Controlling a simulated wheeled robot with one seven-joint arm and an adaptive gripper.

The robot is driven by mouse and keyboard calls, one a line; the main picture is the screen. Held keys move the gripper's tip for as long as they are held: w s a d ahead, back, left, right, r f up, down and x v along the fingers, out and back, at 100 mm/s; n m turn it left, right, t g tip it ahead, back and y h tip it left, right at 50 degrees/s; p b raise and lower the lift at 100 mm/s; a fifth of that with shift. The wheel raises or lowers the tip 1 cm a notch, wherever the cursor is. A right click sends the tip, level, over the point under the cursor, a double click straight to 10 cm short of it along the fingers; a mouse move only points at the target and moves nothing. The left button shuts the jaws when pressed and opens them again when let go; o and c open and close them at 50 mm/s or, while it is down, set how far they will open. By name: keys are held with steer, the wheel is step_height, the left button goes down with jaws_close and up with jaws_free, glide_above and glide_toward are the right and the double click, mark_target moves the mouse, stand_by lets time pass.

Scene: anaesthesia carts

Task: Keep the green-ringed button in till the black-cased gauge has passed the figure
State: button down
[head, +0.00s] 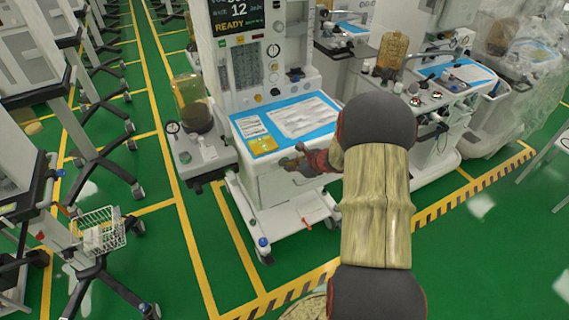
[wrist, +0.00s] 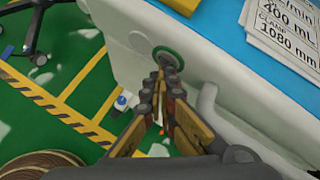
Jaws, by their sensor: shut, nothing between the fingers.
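The green-ringed button (wrist: 168,56) is on the white front of the cart in the wrist view. My gripper (wrist: 166,70) is shut, with its fingertips at the lower part of the ring. The fingers cover the button's middle, so I cannot tell whether it is pressed in. In the head view my gripper (head: 290,162) is at the front of the middle cart (head: 285,188), and the button is hidden. A round dark-rimmed gauge (head: 273,50) is on that cart's upright panel. Its needle and figures are too small to read.
Another small round gauge (head: 172,127) is on the side unit at the cart's left. Printed sheets (head: 300,117) lie on the blue worktop. A screen (head: 238,14) above reads READY. A second cart (head: 440,100) stands to the right.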

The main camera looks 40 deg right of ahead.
steer(key=shift+s, duration=0.15)
steer(key=shift+s+a, duration=0.25)
steer(key=shift+s, duration=0.45)
steer(key=shift+s, duration=0.1)
steer(key=shift+s+a+b, duration=0.15)
steer(key=shift+s+a, duration=0.05)
steer(key=shift+s, duration=0.6)
steer(key=shift+s+a+b, duration=0.15)
steer(key=shift+s+b, duration=0.05)
steer(key=shift+s, duration=0.55)
steer(key=shift+s+a+b, duration=0.15)
steer(key=shift+s+a, duration=0.05)
steer(key=shift+s, duration=0.6)
